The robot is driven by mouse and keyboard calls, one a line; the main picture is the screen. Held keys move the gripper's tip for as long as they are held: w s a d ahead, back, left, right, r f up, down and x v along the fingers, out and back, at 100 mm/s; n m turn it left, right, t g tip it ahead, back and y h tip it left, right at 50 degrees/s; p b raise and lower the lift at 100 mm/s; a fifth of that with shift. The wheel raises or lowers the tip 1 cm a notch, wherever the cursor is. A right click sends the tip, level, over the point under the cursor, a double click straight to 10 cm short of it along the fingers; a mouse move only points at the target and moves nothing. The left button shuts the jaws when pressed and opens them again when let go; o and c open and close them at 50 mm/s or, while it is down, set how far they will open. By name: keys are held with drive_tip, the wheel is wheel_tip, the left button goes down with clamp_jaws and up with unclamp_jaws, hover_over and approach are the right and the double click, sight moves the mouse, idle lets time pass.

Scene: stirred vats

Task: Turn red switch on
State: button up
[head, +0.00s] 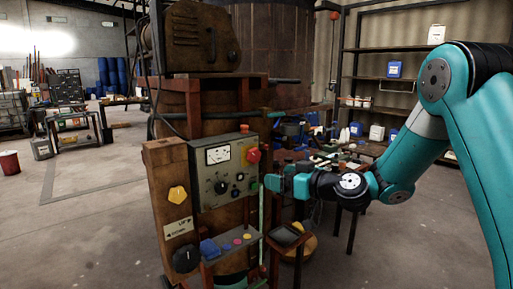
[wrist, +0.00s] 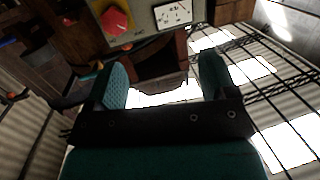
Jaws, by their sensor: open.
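A red rotary switch (head: 253,156) sticks out from the upper right of a grey control box (head: 208,183) mounted on a wooden post. In the wrist view the red switch (wrist: 115,20) is at the top, left of the white gauge, beyond my left-hand finger. My gripper (head: 271,182) is to the right of the box, slightly below the red switch and apart from it. In the wrist view my gripper (wrist: 163,72) is open, with nothing between its two fingers. The switch's position mark cannot be read.
The box also has a gauge (head: 218,155), a black knob (head: 221,187) and a green button. A yellow knob (head: 177,195) is on the post. A lower panel (head: 230,245) has a blue knob and several buttons. A large vat stands behind.

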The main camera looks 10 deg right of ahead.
drive_tip(key=w+d+m+t+h, duration=0.2)
drive_tip(key=w+d, duration=0.1)
drive_tip(key=d, duration=0.2)
drive_tip(key=p, duration=0.9)
approach(256, 155)
drive_tip(key=shift+t, duration=0.3)
drive_tip(key=x, duration=0.8)
drive_tip(key=shift+a+f, duration=0.15)
drive_tip(key=shift+p+x, duration=0.4)
drive_tip(key=shift+x, duration=0.35)
drive_tip(key=shift+f, duration=0.1)
drive_tip(key=c, duration=0.9)
